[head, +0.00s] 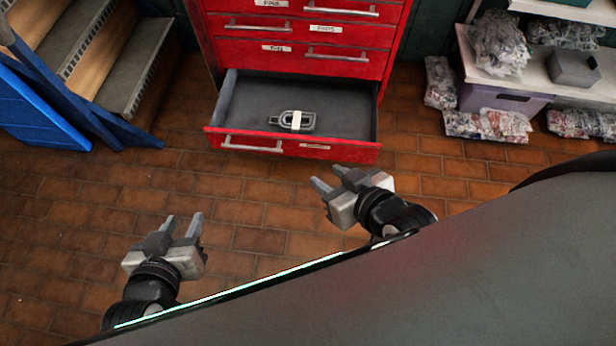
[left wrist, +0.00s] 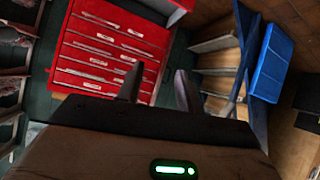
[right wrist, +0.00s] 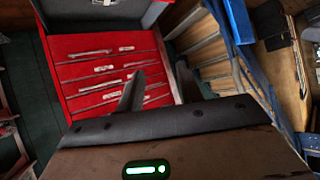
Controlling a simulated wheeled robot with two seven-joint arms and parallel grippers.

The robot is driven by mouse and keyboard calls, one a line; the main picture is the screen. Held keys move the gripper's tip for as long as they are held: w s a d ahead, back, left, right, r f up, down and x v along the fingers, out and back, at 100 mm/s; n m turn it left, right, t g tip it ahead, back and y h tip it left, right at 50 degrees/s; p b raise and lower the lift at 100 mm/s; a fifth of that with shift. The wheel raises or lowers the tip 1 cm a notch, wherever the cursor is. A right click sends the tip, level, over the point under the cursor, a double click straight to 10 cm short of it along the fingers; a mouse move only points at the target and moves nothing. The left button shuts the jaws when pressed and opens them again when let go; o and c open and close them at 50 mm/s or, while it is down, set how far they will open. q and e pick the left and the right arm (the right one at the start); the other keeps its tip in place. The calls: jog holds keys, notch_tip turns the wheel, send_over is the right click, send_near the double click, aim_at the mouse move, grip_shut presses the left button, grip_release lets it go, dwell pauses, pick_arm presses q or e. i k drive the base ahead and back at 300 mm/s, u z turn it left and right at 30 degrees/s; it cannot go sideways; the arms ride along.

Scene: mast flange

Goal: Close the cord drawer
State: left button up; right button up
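The drawer (head: 295,145) at the bottom of the red cabinet (head: 310,65) is pulled out. My right gripper (head: 328,180) is open and empty, a short way in front of and below the drawer's right half. My left gripper (head: 183,222) is open and empty over the floor, left of the drawer and farther from it. The cabinet also shows in the left wrist view (left wrist: 108,50) and right wrist view (right wrist: 108,70).
Blue-railed steps (head: 125,75) stand at the left. At the right are a shelf (head: 560,80) and plastic-wrapped bundles (head: 490,125) on the floor. The brick floor (head: 250,210) in front of the drawer is clear apart from my arms.

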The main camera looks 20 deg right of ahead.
aim_at(345, 110)
jog(key=u, duration=0.55)
jog(key=k, duration=0.25)
jog(key=z, duration=1.05)
jog(key=i, duration=0.45)
jog(key=u, duration=0.1)
jog(key=k, duration=0.65)
jog(key=z, duration=0.5)
jog(key=i, duration=1.35)
jog(key=u, duration=0.7)
